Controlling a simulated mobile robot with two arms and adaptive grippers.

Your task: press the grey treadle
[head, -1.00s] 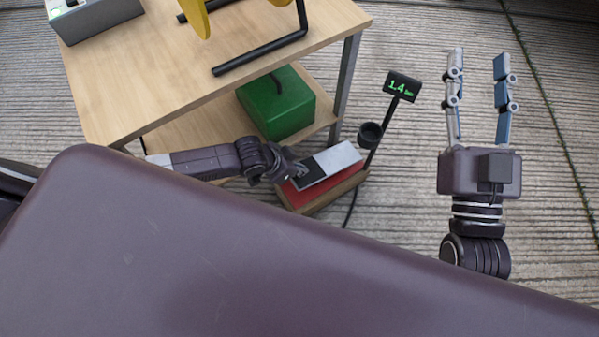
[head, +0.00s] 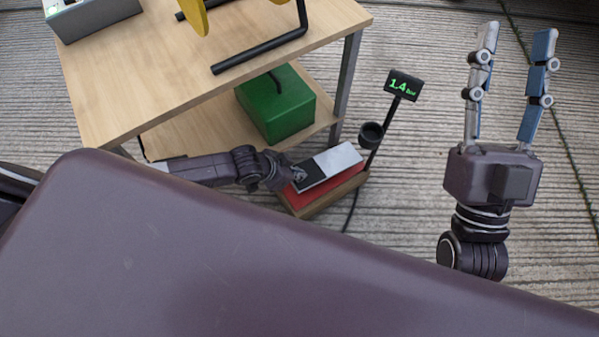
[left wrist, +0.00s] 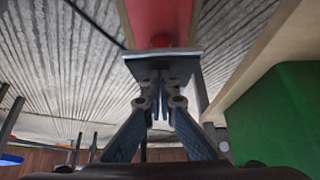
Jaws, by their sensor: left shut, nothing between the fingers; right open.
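The grey treadle (head: 338,158) is the plate on top of a red bellows pump (head: 318,186) standing on a wooden base on the floor. A dark pad covers its near left end. My left gripper (head: 299,173) is shut and empty, with its fingertips at this dark pad. In the left wrist view the closed fingertips (left wrist: 160,92) overlap the treadle's dark end (left wrist: 160,66), with the red pump (left wrist: 160,18) beyond. Whether they touch it is hard to tell. My right gripper (head: 514,82) is open and empty, raised over the floor to the right.
A display (head: 403,86) reading 1.4 stands on a black post behind the pump, with a small black cup (head: 370,134) on it. A wooden table (head: 150,70) stands on the left, with a green block (head: 276,104) on its lower shelf. The floor to the right is clear.

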